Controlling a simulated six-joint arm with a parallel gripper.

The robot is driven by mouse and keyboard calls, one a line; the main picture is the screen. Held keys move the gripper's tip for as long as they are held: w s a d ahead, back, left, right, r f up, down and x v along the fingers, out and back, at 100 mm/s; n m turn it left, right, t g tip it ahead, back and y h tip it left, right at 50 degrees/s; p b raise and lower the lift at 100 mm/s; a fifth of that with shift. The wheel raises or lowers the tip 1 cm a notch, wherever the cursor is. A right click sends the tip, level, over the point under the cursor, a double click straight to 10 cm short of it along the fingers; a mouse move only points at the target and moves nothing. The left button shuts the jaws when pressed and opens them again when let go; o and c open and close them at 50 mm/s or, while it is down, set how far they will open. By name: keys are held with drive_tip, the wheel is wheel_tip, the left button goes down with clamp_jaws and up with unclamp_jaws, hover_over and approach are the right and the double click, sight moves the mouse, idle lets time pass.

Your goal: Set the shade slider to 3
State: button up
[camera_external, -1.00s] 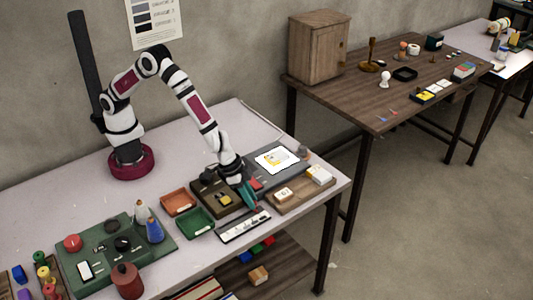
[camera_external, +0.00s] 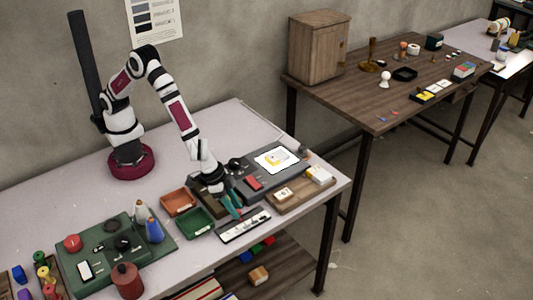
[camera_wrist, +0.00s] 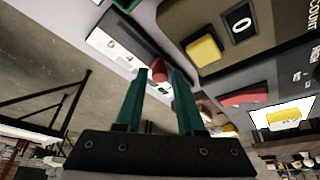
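The slider is a white strip with dark marks (camera_external: 245,225) along the table's front edge. In the wrist view its pale plate (camera_wrist: 112,42) shows at upper left, partly hidden by my fingers. A small red knob (camera_wrist: 158,68) sits at the strip's near part, between and just beyond my fingertips. My gripper (camera_wrist: 160,74) has its two teal fingers apart, with visible gaps beside the knob. In the external view my gripper (camera_external: 235,209) points down at the strip's back edge; the knob cannot be made out there. The number at the knob is not readable.
Green (camera_external: 194,222) and orange (camera_external: 179,201) trays stand left. A shade chart (camera_external: 154,22) hangs on the wall.

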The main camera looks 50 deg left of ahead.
drive_tip(key=v, duration=1.5)
drive_tip(key=shift+r, duration=0.4)
drive_tip(key=shift+a, duration=0.1)
drive_tip(key=w+a+r+n+y, duration=0.1)
drive_tip(key=w+a+r+y, duration=0.15)
drive_tip(key=w+a, duration=0.8)
drive_tip(key=w+a+r+n+y, duration=0.1)
drive_tip(key=a+r+y, duration=0.1)
drive_tip(key=a, duration=1.6)
drive_tip(key=s+a+g, duration=0.1)
drive_tip(key=s+a, duration=0.4)
drive_tip(key=a, duration=0.3)
drive_tip(key=s+a+n+g, duration=0.1)
drive_tip(key=s+a+g, duration=0.1)
drive_tip(key=s+a, duration=0.4)
drive_tip(key=shift+a+f, duration=0.25)
drive_tip(key=shift+a, duration=0.8)
drive_tip(key=shift+w+y, duration=0.1)
drive_tip(key=shift+y, duration=0.15)
